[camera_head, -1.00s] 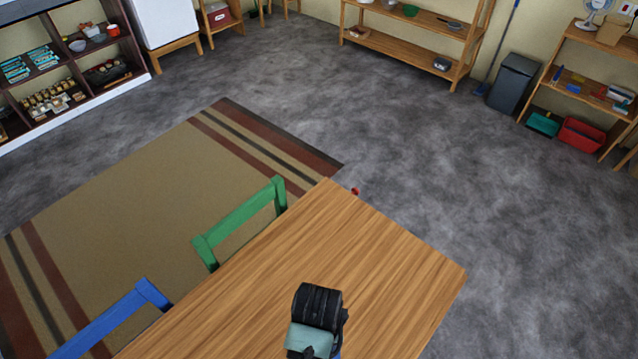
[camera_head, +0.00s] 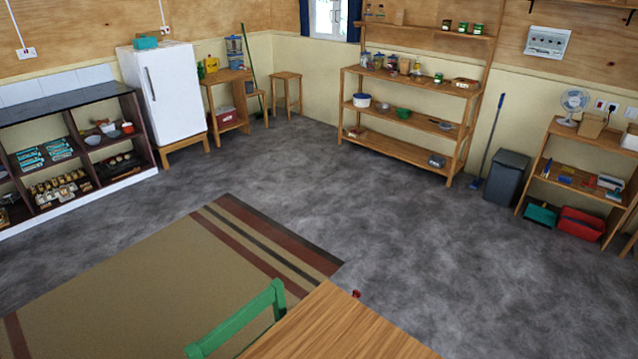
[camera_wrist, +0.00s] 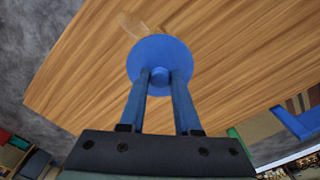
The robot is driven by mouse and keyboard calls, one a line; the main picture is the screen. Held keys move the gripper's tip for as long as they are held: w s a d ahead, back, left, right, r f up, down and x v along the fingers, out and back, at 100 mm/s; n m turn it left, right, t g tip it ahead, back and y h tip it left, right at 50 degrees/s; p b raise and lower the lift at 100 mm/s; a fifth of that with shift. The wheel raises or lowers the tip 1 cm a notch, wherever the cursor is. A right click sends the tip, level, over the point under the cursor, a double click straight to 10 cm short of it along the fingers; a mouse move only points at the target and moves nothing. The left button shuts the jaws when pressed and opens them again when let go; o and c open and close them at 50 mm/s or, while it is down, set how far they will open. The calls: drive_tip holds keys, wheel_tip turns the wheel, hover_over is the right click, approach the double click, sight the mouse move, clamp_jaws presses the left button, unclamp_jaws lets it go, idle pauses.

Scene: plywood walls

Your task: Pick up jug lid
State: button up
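The jug lid (camera_wrist: 159,52) is a round blue disc with a small knob, seen in the wrist view over the wooden table. My gripper (camera_wrist: 161,78) has its two blue fingers on either side of the knob, closed against it. Whether the lid is clear of what is under it is hard to tell. A pale, see-through brownish shape (camera_wrist: 132,23) shows partly behind the lid's far edge; I cannot tell what it is. My gripper and the lid are out of the head view.
The wooden table (camera_head: 340,330) fills the lower middle of the head view, with a green chair (camera_head: 240,322) at its left. A small red thing (camera_head: 356,294) shows at the table's far corner. Shelves (camera_head: 410,115), a white fridge (camera_head: 165,90) and a bin (camera_head: 507,178) stand along the walls. Open floor lies between.

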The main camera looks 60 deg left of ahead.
clamp_jaws()
drive_tip(key=shift+r, duration=0.1)
